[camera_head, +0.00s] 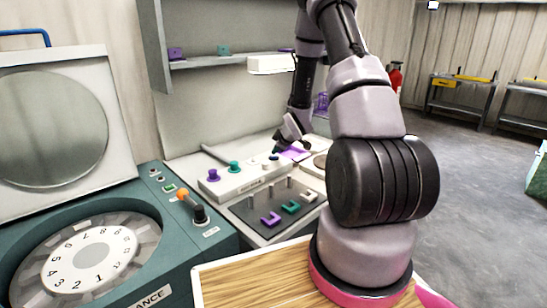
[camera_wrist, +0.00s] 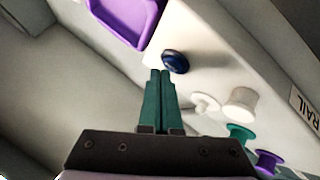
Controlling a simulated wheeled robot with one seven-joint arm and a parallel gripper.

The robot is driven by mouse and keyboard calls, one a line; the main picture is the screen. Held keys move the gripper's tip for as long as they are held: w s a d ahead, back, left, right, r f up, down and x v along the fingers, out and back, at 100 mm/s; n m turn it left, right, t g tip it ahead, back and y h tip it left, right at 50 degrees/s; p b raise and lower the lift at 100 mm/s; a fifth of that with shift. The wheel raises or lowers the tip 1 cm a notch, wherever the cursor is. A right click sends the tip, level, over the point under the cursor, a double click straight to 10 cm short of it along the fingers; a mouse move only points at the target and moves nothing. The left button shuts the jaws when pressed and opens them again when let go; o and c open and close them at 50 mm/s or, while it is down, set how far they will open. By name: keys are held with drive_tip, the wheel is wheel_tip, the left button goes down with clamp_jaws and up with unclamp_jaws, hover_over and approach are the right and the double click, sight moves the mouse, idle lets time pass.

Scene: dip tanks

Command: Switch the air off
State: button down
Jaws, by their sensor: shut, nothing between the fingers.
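My gripper (camera_wrist: 160,74) has two teal fingers pressed together, with nothing between them. In the wrist view the tips are just beside a dark blue round knob (camera_wrist: 175,61) on a white panel; I cannot tell whether they touch it. In the head view the gripper is at the far end of the white rail unit (camera_head: 237,182), partly hidden by my arm. No label reading "air" is legible. A lever with an orange knob (camera_head: 184,196) stands on the teal machine (camera_head: 205,236) at the left, with a green rectangle (camera_head: 169,188) beside it.
A purple tray (camera_wrist: 125,18) lies beside the blue knob. White (camera_wrist: 240,102), teal (camera_wrist: 239,133) and purple (camera_wrist: 267,162) spools line the rail. A dark plate (camera_head: 250,215) holds clips and pins. A shelf (camera_head: 205,60) hangs above the bench. A numbered dial (camera_head: 90,262) is at the left.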

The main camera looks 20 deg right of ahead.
sight(276, 157)
drive_tip(key=shift+r, duration=0.1)
drive_tip(key=shift+r, duration=2.95)
drive_tip(key=shift+r, duration=0.15)
drive_tip(key=s+a+r+m+h, duration=0.1)
drive_tip(key=s+r+m, duration=0.1)
drive_tip(key=s+r, duration=0.35)
drive_tip(key=s+a+r+m+g, duration=0.1)
drive_tip(key=s+r+m, duration=0.2)
drive_tip(key=r, duration=0.5)
drive_tip(key=s+a+r+m+h, duration=0.1)
drive_tip(key=s+r+m, duration=0.1)
drive_tip(key=s+r, duration=0.35)
drive_tip(key=s+a+r+m+y, duration=0.1)
drive_tip(key=s+a+r+m, duration=0.2)
drive_tip(key=s, duration=0.7)
drive_tip(key=s+a+r+m+g+y, duration=0.1)
drive_tip(key=s+a+r+m+y, duration=0.1)
drive_tip(key=s+a+r+m, duration=0.2)
drive_tip(key=s+a+r, duration=0.1)
drive_tip(key=s+r, duration=0.2)
drive_tip(key=s, duration=0.4)
drive_tip(key=shift+s+a+r+y, duration=0.15)
drive_tip(key=shift+a+r+y, duration=0.15)
drive_tip(key=shift+r, duration=0.1)
